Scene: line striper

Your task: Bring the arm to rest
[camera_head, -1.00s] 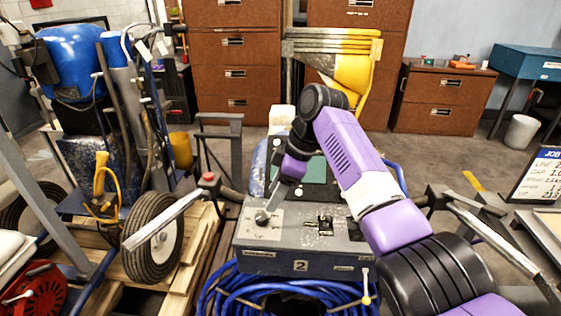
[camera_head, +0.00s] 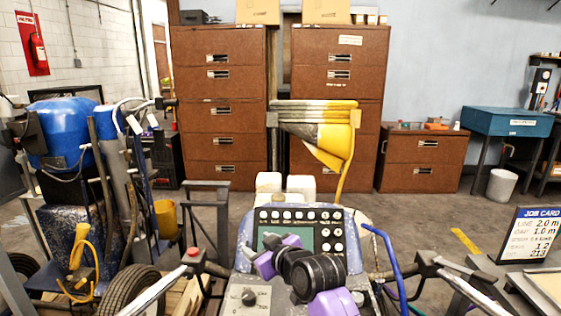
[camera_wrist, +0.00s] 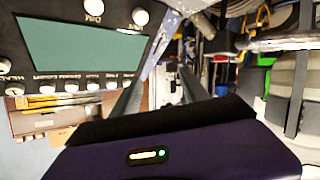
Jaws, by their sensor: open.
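My purple and black arm (camera_head: 312,272) is folded low at the bottom centre of the head view, in front of the striper's console (camera_head: 298,215). Its fingertips are hard to make out there. In the wrist view my gripper (camera_wrist: 160,75) shows two grey fingers spread apart with nothing between them. The console's green screen (camera_wrist: 80,45) fills the upper left of the wrist view, beside the fingers and upside down. The rotary knob (camera_head: 249,297) on the lower control box stands left of my arm, apart from it.
A job card (camera_head: 527,236) stands at far right. Brown cabinets (camera_head: 220,130) line the back, with open floor before them.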

